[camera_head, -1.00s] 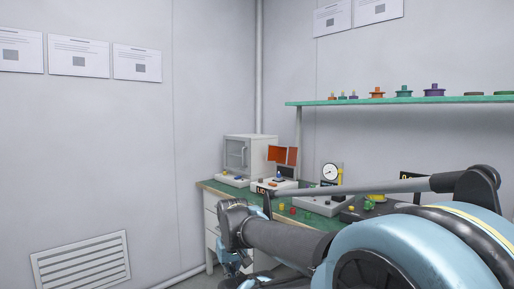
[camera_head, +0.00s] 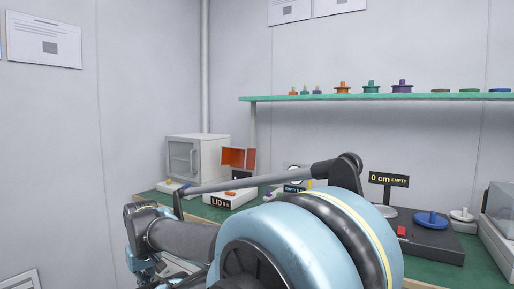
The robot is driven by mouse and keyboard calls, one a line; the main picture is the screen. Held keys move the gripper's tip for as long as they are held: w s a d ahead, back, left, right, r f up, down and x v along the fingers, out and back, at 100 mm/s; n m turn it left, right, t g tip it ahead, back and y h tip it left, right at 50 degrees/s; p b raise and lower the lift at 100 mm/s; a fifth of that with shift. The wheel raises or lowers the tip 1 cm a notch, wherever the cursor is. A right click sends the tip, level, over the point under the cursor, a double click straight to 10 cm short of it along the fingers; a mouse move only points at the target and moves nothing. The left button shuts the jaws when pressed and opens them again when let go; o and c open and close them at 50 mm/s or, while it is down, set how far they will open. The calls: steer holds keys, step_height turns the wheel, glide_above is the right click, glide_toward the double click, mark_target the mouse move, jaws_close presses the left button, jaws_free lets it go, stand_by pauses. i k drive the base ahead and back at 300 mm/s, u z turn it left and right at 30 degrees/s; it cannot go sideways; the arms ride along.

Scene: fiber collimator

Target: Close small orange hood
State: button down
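The small orange hood (camera_head: 233,157) shows as orange panels standing up at the back of the green workbench (camera_head: 150,197). It looks raised rather than lowered. A white box with a dark display reading "LID" (camera_head: 230,199) is just below and in front of it. My gripper (camera_head: 140,268) hangs at the lower left, in front of the bench and well apart from the hood. Its fingers are small and partly cut by the picture's bottom edge, so I cannot tell their opening. My arm hides much of the bench.
A white cabinet (camera_head: 196,157) stands left of the hood. A green shelf (camera_head: 390,97) with coloured flanged parts runs above. Open floor space lies left of the bench.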

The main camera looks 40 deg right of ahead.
mark_target(244, 158)
steer(key=z, duration=0.35)
steer(key=i, duration=0.55)
steer(key=z, duration=0.4)
